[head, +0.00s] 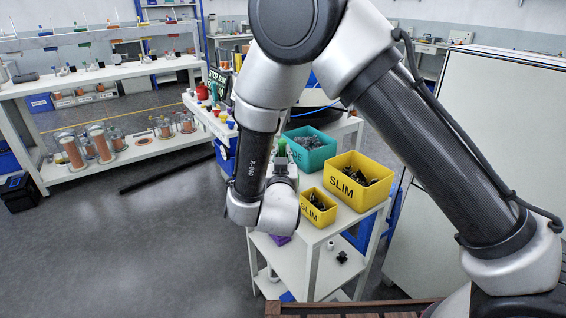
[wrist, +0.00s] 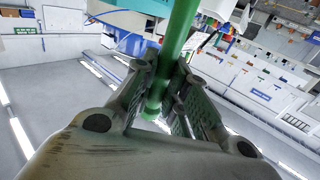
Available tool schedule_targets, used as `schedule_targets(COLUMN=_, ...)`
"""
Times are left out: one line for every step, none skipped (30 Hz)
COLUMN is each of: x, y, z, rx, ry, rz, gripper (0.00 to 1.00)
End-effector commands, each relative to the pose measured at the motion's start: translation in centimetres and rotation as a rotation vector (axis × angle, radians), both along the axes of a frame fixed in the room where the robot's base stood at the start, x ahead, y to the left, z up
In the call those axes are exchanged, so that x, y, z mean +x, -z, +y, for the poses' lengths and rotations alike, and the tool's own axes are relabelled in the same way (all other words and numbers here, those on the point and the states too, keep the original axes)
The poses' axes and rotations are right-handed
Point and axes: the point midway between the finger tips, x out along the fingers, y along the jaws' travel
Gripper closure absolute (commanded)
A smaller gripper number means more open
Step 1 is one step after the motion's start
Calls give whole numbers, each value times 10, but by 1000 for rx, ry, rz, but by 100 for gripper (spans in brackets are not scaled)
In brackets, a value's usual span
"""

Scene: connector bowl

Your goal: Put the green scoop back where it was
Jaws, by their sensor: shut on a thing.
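The green scoop (wrist: 179,35) shows in the wrist view as a green rod running up between the two fingers. My gripper (wrist: 166,92) is shut on this rod. In the head view my gripper is mostly hidden behind my arm's wrist, and a small bit of green (head: 281,146) shows above it, beside the teal bin (head: 312,158). The scoop's far end cannot be made out. I cannot tell whether the scoop touches anything.
A large yellow bin (head: 343,187) and a small yellow bin (head: 312,215), both marked SLIM and holding dark parts, stand on the white cart (head: 341,229). Red and green items (head: 208,91) crowd a bench behind. Open floor (head: 130,240) lies to the left.

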Motion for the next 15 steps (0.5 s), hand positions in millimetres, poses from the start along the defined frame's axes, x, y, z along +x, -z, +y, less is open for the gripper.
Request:
schedule_targets(x=0, y=7, z=0, rx=-2, ry=0, rz=0, gripper=100)
schedule_targets(x=0, y=11, z=0, rx=-2, ry=0, rz=-1, gripper=100)
schedule_targets(x=0, y=13, z=0, rx=0, ry=0, rz=-1, gripper=100)
schedule_targets(x=0, y=14, z=0, rx=0, ry=-1, rz=-1, gripper=100)
schedule_targets(x=0, y=15, z=0, rx=1, ry=-1, rz=-1, gripper=100)
schedule_targets(x=0, y=15, z=0, rx=1, ry=-1, rz=-1, gripper=100)
schedule_targets(x=0, y=15, z=0, rx=2, ry=-1, rz=-2, gripper=100)
schedule_targets(x=0, y=15, z=0, rx=2, ry=-1, rz=-2, gripper=100)
schedule_targets(x=0, y=15, z=0, rx=1, ry=-1, rz=-1, gripper=100)
schedule_targets(x=0, y=15, z=0, rx=1, ry=-1, rz=-1, gripper=100)
schedule_targets(x=0, y=15, z=0, rx=1, ry=-1, rz=-1, gripper=100)
schedule_targets(x=0, y=15, z=0, rx=1, ry=-1, rz=-1, gripper=100)
schedule_targets(x=0, y=16, z=0, rx=1, ry=-1, rz=-1, gripper=100)
schedule_targets(x=0, y=17, z=0, rx=0, ry=-1, rz=-1, gripper=100)
schedule_targets(x=0, y=18, z=0, rx=0, ry=-1, rz=-1, gripper=100)
